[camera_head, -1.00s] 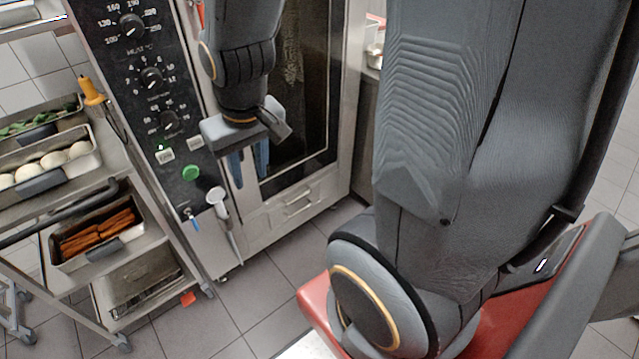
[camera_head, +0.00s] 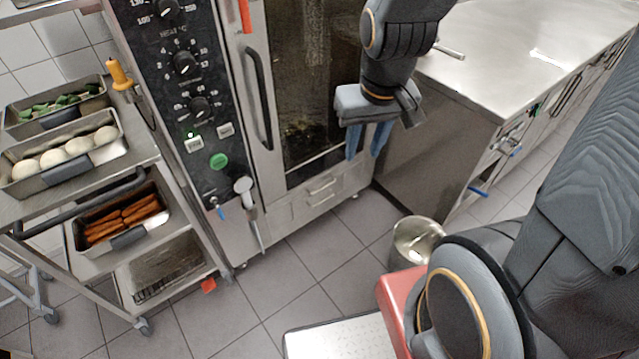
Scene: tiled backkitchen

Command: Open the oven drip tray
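The tall oven has a glass door (camera_head: 310,80) with a long vertical handle (camera_head: 258,98), and the door is shut. My gripper (camera_head: 366,154) points down in front of the oven's right edge, above and to the right of the drip tray handles. Its two blue fingers are apart with nothing between them. It touches neither door nor tray as far as I can see.
At left stands a trolley (camera_head: 185,215) with trays of buns, greens and sausages. A hand shower (camera_head: 248,205) hangs on the oven's front. A steel counter (camera_head: 440,150) stands at right, with a metal bucket (camera_head: 415,245) on the floor before it. The tiled floor (camera_head: 300,260) before the oven is clear.

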